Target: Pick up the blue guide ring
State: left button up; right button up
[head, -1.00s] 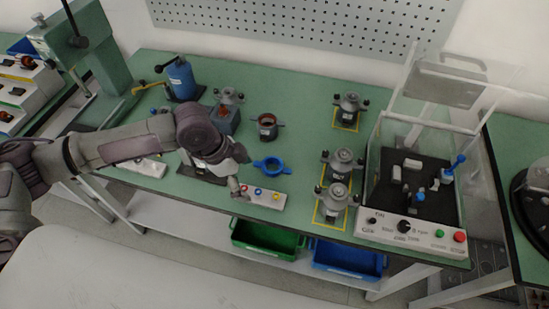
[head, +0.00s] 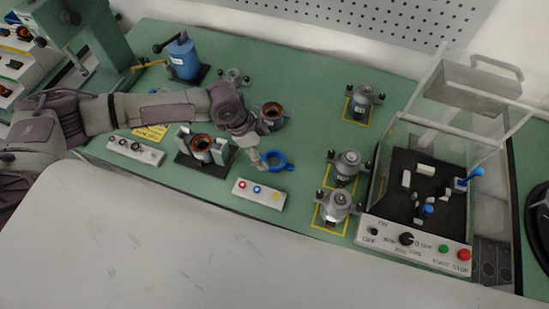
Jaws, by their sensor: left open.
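The blue guide ring (head: 280,160) lies flat on the green table, just behind the white block with red, blue and yellow buttons. My left gripper (head: 259,160) is beside the ring's left edge, low over the table. It is open, and nothing shows between its fingers. Whether a finger touches the ring I cannot tell. My right gripper is not in view.
A stator in a black-based fixture (head: 203,145) stands left of my gripper, and another stator (head: 271,115) stands behind the ring. Several grey housings (head: 334,207) stand on yellow-outlined spots to the right. A clear-covered test station (head: 412,238) is further right.

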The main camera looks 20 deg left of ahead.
aim_at(277, 163)
pick_arm(q)
jog(key=shift+w+d+f, duration=0.1)
jog(key=shift+d+f, duration=0.05)
jog(key=shift+f, duration=0.1)
jog(key=shift+p+x, duration=0.7)
jog(key=shift+x, duration=0.15)
jog(key=x, duration=0.2)
jog(key=shift+d+f, duration=0.2)
jog(key=shift+d, duration=0.05)
jog(key=shift+w+d+f+p, duration=0.1)
jog(key=shift+d+f+p, duration=0.05)
jog(key=shift+f+p, duration=0.15)
jog(key=shift+f, duration=0.15)
jog(key=c, duration=1.1)
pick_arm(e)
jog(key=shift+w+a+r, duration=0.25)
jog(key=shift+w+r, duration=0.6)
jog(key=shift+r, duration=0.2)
pick_arm(q)
jog(key=shift+c, duration=0.2)
